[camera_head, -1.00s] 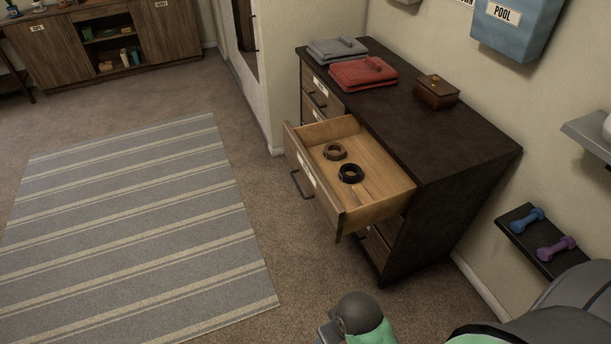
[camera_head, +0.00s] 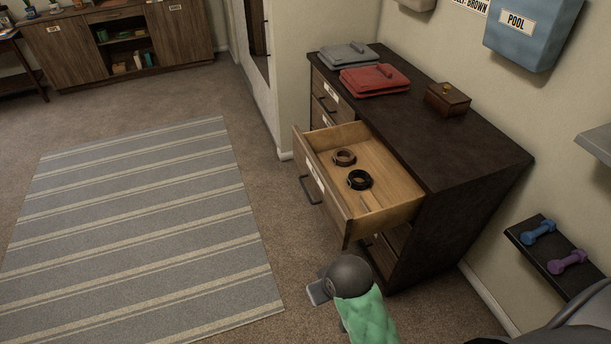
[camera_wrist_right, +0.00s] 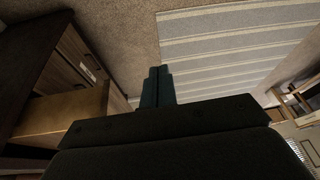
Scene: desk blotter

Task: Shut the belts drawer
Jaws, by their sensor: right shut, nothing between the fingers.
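The belts drawer (camera_head: 368,213) is pulled well out of the dark dresser (camera_head: 455,150). Two rolled belts lie in it, a brown one (camera_head: 344,158) and a black one (camera_head: 360,180). Its front carries a pale label and a dark handle (camera_head: 310,190). My right gripper (camera_head: 318,292) is low in front of the dresser, below the drawer's near corner, and apart from it in the picture. In the right wrist view my shut fingers (camera_wrist_right: 157,75) are empty, and the drawer's side (camera_wrist_right: 62,118) is to their left. My left gripper is not in view.
Folded grey (camera_head: 345,54) and red (camera_head: 374,80) clothes and a wooden box (camera_head: 447,99) sit on the dresser top. A shelf with dumbbells (camera_head: 568,262) is at the right. Open carpet and a striped rug (camera_head: 145,230) lie left of the drawer.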

